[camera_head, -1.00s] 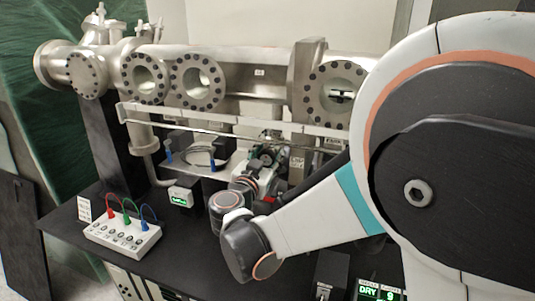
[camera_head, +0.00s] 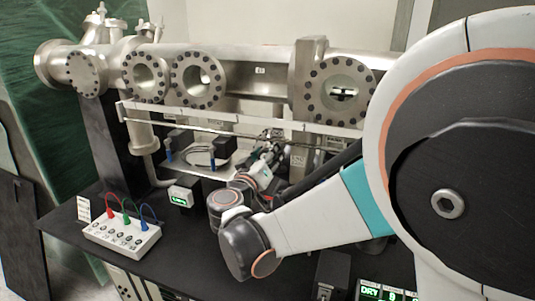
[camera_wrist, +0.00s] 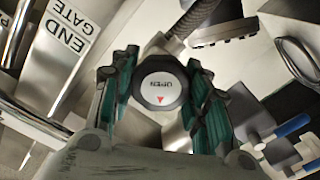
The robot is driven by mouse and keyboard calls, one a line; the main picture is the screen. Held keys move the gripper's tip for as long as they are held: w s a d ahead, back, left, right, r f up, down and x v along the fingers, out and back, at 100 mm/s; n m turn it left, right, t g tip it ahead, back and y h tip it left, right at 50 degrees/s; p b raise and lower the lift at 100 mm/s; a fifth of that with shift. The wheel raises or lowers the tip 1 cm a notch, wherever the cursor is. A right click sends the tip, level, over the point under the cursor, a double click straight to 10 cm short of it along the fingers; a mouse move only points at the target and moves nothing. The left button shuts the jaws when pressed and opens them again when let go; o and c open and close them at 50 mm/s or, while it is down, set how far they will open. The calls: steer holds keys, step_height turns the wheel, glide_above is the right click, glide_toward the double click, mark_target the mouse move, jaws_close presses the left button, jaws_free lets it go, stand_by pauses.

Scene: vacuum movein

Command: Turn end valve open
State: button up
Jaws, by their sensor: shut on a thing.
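The end valve's round dark knob (camera_wrist: 160,84) shows in the wrist view, with a pale face bearing a word that looks like OPEN and a small red triangle. My gripper (camera_wrist: 161,66) has its green-padded fingers on both sides of the knob and is shut on it. A ribbed hose or stem runs from behind the knob toward the top. In the head view my gripper (camera_head: 268,152) is small, under the steel chamber, and the knob is hidden there by my gripper and wrist.
A plate marked END GATE (camera_wrist: 62,45) stands beside the knob. The steel chamber (camera_head: 255,85) with round ports and a rail (camera_head: 230,118) lies above my gripper. A box with coloured cables (camera_head: 122,236) and a small green-lit display (camera_head: 181,196) stand on the black bench to the left.

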steer(key=n, duration=0.4)
steer(key=shift+a+n, duration=0.1)
steer(key=shift+n, duration=0.3)
steer(key=n, duration=0.3)
steer(key=shift+f+n+b, duration=0.1)
steer(key=shift+n+b, duration=0.2)
steer(key=shift+b, duration=0.1)
steer(key=n, duration=0.7)
steer(key=shift+f+b, duration=0.1)
steer(key=shift+b, duration=0.2)
steer(key=n, duration=0.6)
steer(key=shift+f+n, duration=0.15)
steer(key=shift+n, duration=0.15)
steer(key=n, duration=0.5)
steer(key=shift+n, duration=0.4)
steer(key=shift+f, duration=0.1)
steer(key=o, duration=1.1)
